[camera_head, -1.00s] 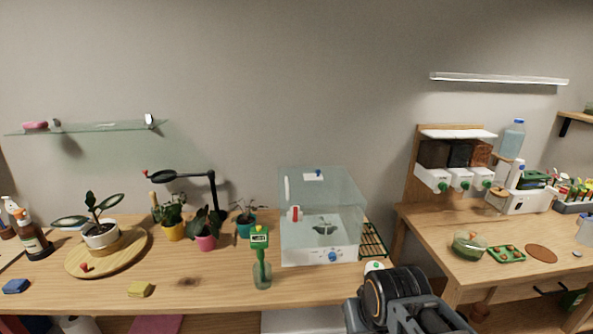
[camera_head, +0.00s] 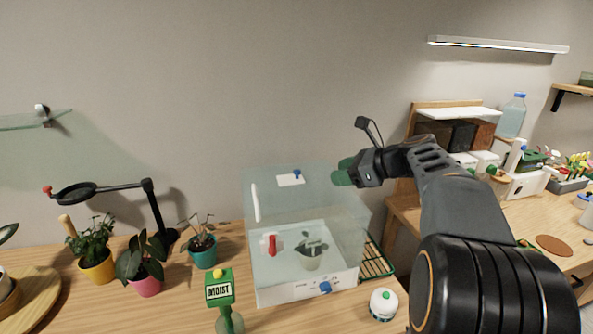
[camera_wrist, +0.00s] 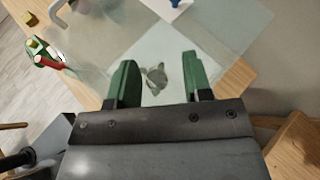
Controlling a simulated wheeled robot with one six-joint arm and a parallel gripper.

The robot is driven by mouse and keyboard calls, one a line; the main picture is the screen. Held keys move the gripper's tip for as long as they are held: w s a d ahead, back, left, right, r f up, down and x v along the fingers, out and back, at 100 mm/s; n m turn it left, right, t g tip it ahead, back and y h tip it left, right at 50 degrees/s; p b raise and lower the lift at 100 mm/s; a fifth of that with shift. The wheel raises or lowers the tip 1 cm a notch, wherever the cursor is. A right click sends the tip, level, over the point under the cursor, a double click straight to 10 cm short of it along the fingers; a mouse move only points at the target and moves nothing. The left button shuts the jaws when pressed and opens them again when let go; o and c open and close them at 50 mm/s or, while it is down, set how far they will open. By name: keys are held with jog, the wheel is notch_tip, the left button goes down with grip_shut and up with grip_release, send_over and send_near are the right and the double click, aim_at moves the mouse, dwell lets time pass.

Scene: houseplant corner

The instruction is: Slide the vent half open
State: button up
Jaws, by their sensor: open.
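The clear propagator box (camera_head: 262,222) stands on the wooden table and holds a small plant (camera_head: 310,256). On its clear lid lies the vent, a small white plate (camera_head: 291,180) with a blue knob (camera_head: 297,172). In the wrist view the white plate (camera_wrist: 165,9) and blue knob (camera_wrist: 176,3) are at the top edge, partly cut off. My gripper (camera_head: 343,173) has green fingers and is right of the vent, above the box's right side. In the wrist view my gripper (camera_wrist: 159,78) is open and empty, with the plant (camera_wrist: 156,76) seen through the lid between its fingers.
A moisture meter (camera_head: 219,290) stands in front of the box, left of it. Potted plants and a black magnifier arm (camera_head: 152,205) stand to the left.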

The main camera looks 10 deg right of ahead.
aim_at(298, 170)
jog(key=shift+w+d+r+m+t, duration=0.15)
jog(key=shift+w+d+m, duration=0.2)
jog(key=shift+w, duration=0.25)
jog(key=shift+w+d+r+m+t, duration=0.1)
jog(key=shift+w+d+m+t, duration=0.1)
jog(key=shift+w+m, duration=0.3)
jog(key=shift+y, duration=0.3)
jog(key=x, duration=1.3)
jog(key=shift+w+r+p, duration=0.1)
jog(key=shift+r+p, duration=0.05)
jog(key=shift+p, duration=0.2)
grip_shut()
